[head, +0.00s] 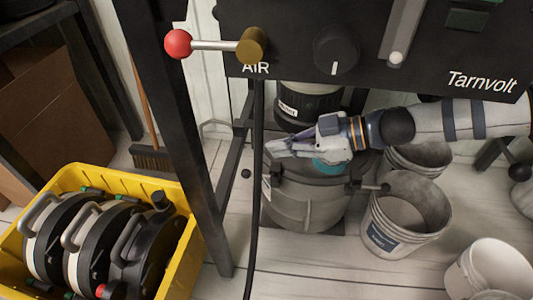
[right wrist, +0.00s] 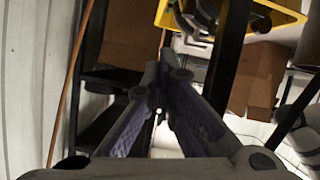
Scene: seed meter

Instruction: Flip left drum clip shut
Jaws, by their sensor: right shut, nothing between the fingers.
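The grey drum (head: 305,205) stands on the floor under the black panel, with a darker upper rim. A small black knob (head: 245,173) shows at its left side, by the frame leg; it seems to belong to the left clip, whose body I cannot make out. A lever with a black knob (head: 385,188) sticks out at the drum's right side. My right gripper (head: 272,148) reaches in from the right across the drum's top, fingers pointing left, shut and empty. In the right wrist view its fingers (right wrist: 163,68) meet at the tips. My left gripper is not in view.
A black frame leg (head: 192,150) and a hanging black hose (head: 257,190) stand left of the drum. The panel (head: 290,30) overhangs it. Grey buckets (head: 405,215) crowd the right. A yellow crate (head: 185,255) with several round units sits lower left.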

